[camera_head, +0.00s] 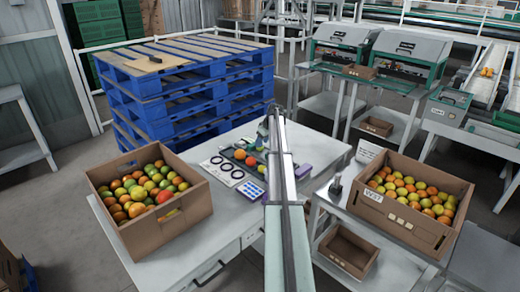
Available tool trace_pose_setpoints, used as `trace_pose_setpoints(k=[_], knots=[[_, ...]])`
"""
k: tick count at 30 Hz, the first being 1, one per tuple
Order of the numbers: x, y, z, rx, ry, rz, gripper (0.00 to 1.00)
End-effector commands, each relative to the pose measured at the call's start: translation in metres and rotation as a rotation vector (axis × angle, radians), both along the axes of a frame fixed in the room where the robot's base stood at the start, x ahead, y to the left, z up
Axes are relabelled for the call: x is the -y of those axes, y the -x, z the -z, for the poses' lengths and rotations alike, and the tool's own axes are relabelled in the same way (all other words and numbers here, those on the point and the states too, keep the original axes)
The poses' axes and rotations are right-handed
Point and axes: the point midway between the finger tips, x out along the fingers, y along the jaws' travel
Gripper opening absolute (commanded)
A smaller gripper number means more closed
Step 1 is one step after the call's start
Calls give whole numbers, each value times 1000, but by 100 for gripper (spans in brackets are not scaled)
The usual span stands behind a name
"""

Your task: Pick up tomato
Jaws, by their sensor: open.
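My arm reaches over the middle of the table. My gripper (264,138) is at its far end, near the loose tomatoes and mostly hidden by the arm. It is open; its fingertips are not clear.
Stacked blue pallets (180,95) stand behind the table. An empty carton (347,252) sits on a lower shelf.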

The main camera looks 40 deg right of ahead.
Motion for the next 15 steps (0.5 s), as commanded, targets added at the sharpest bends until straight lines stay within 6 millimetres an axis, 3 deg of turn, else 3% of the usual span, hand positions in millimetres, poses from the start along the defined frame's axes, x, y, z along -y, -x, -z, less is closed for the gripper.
trace_pose_setpoints(k=[6,15], knots=[[1,-7,29,0,-1,0,53],[1,-10,36,1,1,0,53]])
